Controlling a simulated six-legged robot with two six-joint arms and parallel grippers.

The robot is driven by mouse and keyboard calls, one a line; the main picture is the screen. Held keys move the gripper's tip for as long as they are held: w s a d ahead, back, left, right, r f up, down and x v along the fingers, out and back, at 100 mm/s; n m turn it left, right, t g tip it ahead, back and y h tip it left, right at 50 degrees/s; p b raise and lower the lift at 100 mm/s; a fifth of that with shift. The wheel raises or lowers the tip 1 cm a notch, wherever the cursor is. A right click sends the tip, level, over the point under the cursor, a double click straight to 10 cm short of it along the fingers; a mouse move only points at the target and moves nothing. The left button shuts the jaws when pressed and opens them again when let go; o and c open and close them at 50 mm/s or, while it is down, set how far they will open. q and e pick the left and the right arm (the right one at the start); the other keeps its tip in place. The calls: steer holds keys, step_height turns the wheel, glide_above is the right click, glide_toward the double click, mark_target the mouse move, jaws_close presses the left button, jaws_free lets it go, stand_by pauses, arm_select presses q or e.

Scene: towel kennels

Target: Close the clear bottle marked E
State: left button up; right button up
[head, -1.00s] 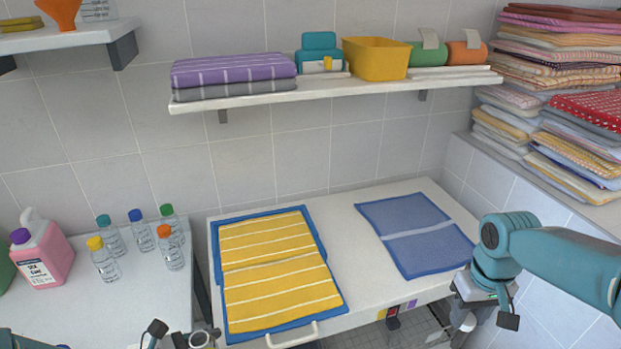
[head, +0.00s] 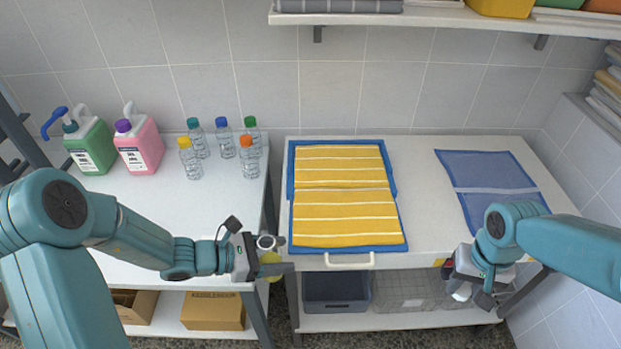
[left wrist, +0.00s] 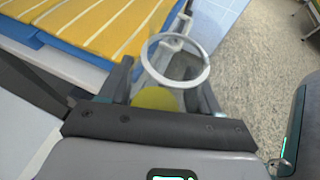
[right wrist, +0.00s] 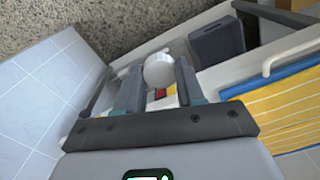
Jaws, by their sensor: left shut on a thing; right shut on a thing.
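My left gripper (head: 268,258) is shut on a clear, open-mouthed bottle (head: 267,242) near the front edge between the two tables. Its round rim (left wrist: 178,62) faces up in the left wrist view, with a yellow part (left wrist: 154,98) between the fingers. No letter E is readable on it. My right gripper (head: 466,284) is shut on a white round cap (right wrist: 158,70), held in front of the right table's edge, well apart from the bottle. The cap also shows in the head view (head: 460,292). The fingers hide parts of both things.
Several capped small bottles (head: 190,158), a pink jug (head: 139,146) and a green jug (head: 88,148) stand on the left table. A yellow striped towel (head: 345,205) lies on a blue one, with a blue towel (head: 490,182) to its right. Space between my grippers is clear.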

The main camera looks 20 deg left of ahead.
arm_select(q)
steer(key=s+d+r+m+g+h, duration=0.1)
steer(key=d+r+m+g, duration=0.3)
steer(key=d+r, duration=0.6)
steer(key=shift+s+d+r+m+g+h, duration=0.3)
steer(key=shift+s+d+r+h, duration=0.15)
steer(key=shift+r, duration=0.2)
